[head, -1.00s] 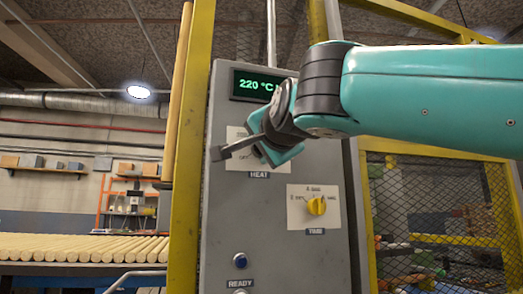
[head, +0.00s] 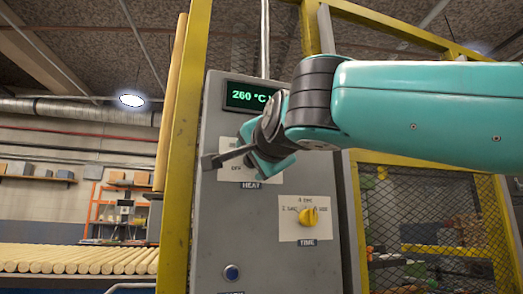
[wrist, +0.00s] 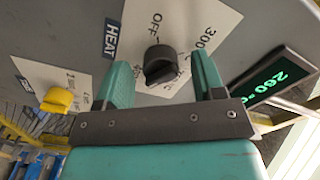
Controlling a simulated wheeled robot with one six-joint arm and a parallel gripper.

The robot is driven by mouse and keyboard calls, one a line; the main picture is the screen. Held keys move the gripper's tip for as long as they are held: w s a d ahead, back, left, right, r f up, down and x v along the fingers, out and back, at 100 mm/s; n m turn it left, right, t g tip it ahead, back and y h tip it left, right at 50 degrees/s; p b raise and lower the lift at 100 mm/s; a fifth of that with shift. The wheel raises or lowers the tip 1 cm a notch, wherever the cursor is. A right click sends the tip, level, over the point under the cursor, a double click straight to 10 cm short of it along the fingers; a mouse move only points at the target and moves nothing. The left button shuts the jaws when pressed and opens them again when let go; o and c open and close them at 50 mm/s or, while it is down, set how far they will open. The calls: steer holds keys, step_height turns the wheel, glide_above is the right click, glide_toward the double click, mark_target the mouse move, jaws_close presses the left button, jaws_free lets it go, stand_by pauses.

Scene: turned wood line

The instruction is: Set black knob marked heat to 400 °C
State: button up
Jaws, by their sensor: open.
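The black heat knob (wrist: 160,65) sits on a white dial card marked OFF and 300, beside a HEAT label (wrist: 111,40), in the wrist view. My gripper (wrist: 163,76) is open, with one teal finger on each side of the knob; I cannot tell whether either touches it. In the head view my gripper (head: 246,157) is in front of the heat card and hides the knob.
A yellow time knob (head: 308,217) is on its own card below the heat dial. A blue button (head: 231,272) is lower on the grey panel (head: 213,230). Yellow posts (head: 185,150) and mesh flank the panel. Wooden rods (head: 80,259) lie at left.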

steer(key=b+v, duration=0.2)
steer(key=v, duration=1.5)
steer(key=shift+s, duration=0.1)
steer(key=w+d+f+n+g, duration=0.15)
steer(key=f+n+g, duration=0.3)
steer(key=f, duration=0.95)
steer(key=w+d+f+n+g, duration=0.15)
steer(key=f+n+g, duration=0.35)
steer(key=f, duration=0.9)
steer(key=s+d+f+n+g+h, duration=0.1)
steer(key=s+d+f+n+g, duration=0.25)
steer(key=s+f, duration=0.35)
steer(key=s+d+f+n+g, duration=0.2)
steer(key=s+d+f+g, duration=0.3)
steer(key=f, duration=0.4)
step_height(320, 180, up, 19)
steer(key=s+a+p, duration=0.1)
steer(key=s+p, duration=0.1)
steer(key=p, duration=1.8)
steer(key=shift+a+t, duration=0.25)
steer(key=shift+t, duration=0.05)
